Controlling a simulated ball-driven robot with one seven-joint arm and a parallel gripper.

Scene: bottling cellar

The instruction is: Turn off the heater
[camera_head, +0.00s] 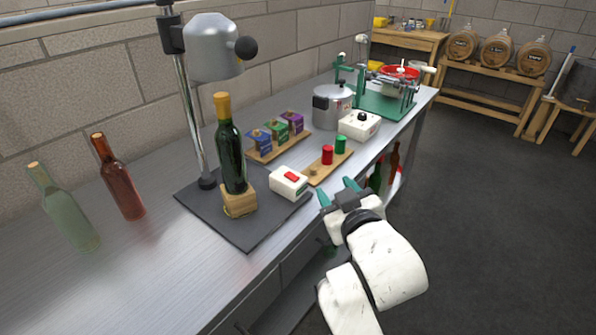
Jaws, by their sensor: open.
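A silver hood-shaped head (212,48), likely the heater, hangs on a metal stand above a corked green bottle (231,150) standing on a wooden block (239,201). A white switch box (289,183) with a red rocker (292,177) sits at the right side of the same dark base plate (245,232). I cannot tell the rocker's position. My gripper (338,191) is open and empty at the bench's front edge, right of the switch box and apart from it. Its teal fingertips point toward the bench.
A metal pot (332,106) and a white box with a black knob (360,125) stand farther back. A wooden board (328,166) holds red and green cylinders. Small coloured packs (278,133) stand behind it. Two bottles (118,180) (64,210) stand at left.

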